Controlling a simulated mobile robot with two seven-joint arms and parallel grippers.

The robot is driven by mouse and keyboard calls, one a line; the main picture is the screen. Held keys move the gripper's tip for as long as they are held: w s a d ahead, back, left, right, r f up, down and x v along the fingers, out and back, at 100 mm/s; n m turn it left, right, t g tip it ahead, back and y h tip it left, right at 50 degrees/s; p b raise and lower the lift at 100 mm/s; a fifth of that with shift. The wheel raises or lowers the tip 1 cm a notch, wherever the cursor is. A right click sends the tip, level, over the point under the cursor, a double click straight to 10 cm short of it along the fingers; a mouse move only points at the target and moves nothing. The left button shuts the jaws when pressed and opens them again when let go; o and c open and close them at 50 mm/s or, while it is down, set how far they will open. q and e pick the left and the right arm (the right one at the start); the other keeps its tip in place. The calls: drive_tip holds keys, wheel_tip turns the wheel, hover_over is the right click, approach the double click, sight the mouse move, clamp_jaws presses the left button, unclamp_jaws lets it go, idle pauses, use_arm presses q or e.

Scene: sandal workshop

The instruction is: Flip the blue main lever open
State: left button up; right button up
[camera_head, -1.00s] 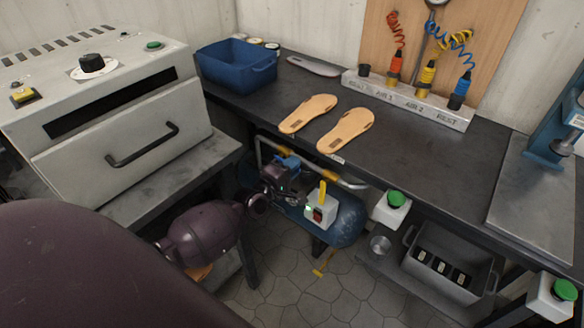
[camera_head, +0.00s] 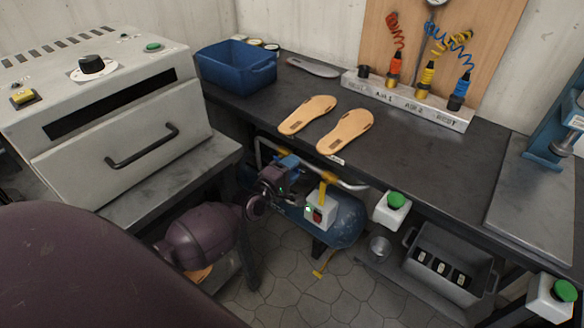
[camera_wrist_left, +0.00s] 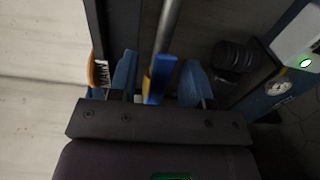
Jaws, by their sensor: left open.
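The blue main lever (camera_wrist_left: 160,78) shows in the left wrist view as a short blue bar with a yellow edge, at the near end of a grey pipe (camera_wrist_left: 169,28). My left gripper (camera_wrist_left: 158,74) is open, with one blue finger on each side of the lever and a gap visible to both. In the head view my left gripper (camera_head: 288,168) is under the bench by the pipe, above the blue tank (camera_head: 345,222). The lever cannot be told apart from the blue fingers there. My right gripper is not in view.
The bench (camera_head: 420,150) overhangs the pipe, with two sandal soles (camera_head: 345,130) and a blue bin (camera_head: 238,68) on top. The oven (camera_head: 110,110) stands left.

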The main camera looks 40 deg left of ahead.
use_arm(q)
drive_tip(key=s, duration=1)
drive_tip(key=shift+s+a+p, duration=0.25)
drive_tip(key=shift+a+p, duration=0.05)
drive_tip(key=shift+a, duration=0.1)
drive_tip(key=s+d+f+m+g, duration=0.3)
drive_tip(key=s+d+f+m, duration=0.1)
drive_tip(key=s+m, duration=0.5)
drive_tip(key=s+d+f+m+g+y, duration=0.1)
drive_tip(key=s+d+f+m+g, duration=0.2)
drive_tip(key=s+m, duration=0.6)
drive_tip(key=shift+s+d+f+g, duration=0.4)
drive_tip(key=shift+s+d+g, duration=0.1)
drive_tip(key=shift+d, duration=0.5)
